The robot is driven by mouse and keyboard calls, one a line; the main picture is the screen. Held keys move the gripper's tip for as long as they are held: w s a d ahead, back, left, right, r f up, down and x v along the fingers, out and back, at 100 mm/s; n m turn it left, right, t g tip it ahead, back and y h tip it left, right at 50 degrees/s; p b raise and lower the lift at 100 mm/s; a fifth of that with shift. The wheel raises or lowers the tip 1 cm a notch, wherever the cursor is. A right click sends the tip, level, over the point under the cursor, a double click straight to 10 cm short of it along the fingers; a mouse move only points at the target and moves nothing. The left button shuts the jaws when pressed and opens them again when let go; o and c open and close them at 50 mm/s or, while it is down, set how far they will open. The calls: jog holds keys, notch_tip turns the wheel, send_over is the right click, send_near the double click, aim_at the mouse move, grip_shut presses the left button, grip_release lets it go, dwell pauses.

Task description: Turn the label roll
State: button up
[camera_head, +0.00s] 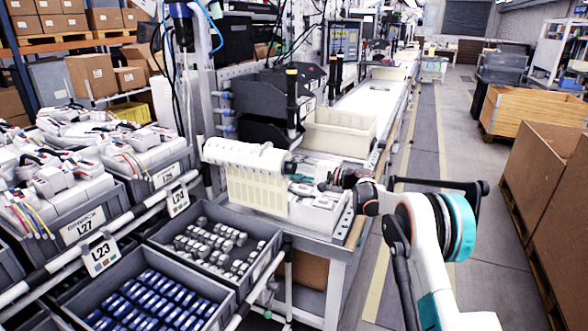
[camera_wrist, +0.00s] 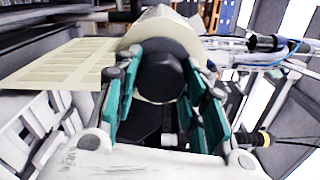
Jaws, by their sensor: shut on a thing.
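The label roll (camera_head: 243,155) is a cream-white cylinder lying on its side at the near end of the workbench. A strip of blank labels (camera_head: 256,194) hangs from it. In the wrist view the label roll (camera_wrist: 160,22) is seen end-on, with a dark round knob (camera_wrist: 162,76) at its near end. My gripper (camera_head: 294,169) reaches the roll's right end from the right. In the wrist view my gripper's (camera_wrist: 161,70) teal-padded fingers are shut on the knob, one on each side. The label strip (camera_wrist: 62,66) spreads out to the left there.
A cream bin (camera_head: 340,133) and black stacked bins (camera_head: 275,97) stand behind the roll on the bench. Grey crates of metal parts (camera_head: 262,232) and blue parts (camera_head: 232,300) sit in front. The aisle (camera_head: 440,130) at right is clear.

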dwell(0.3)
jog(key=o, duration=1.1)
jog(key=shift+f, duration=0.1)
jog(key=shift+d, duration=0.15)
jog(key=v, duration=1.1)
jog(key=shift+s+d, duration=0.1)
jog(key=shift+d, duration=0.25)
